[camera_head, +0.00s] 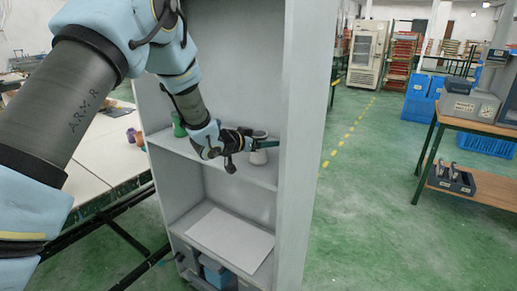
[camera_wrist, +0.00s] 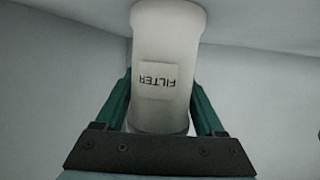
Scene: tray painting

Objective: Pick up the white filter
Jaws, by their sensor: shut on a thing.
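The white filter (camera_wrist: 165,50) is a pale, waisted bottle shape with a label reading "FILTER". It fills the middle of the wrist view, between the two green fingers of my gripper (camera_wrist: 162,112). My gripper is shut on it, one finger on each side. In the head view the white filter (camera_head: 259,156) is at the right part of a grey cabinet's upper shelf, and my gripper (camera_head: 262,144) reaches it from the left. The finger partly covers it there. I cannot tell whether its base touches the shelf.
The cabinet's tall right side panel (camera_head: 305,150) stands close to the filter. A green container (camera_head: 179,125) is on the same shelf at the left. A white board (camera_head: 230,237) lies on the shelf below. A white table (camera_head: 95,150) with small coloured pots is at the left.

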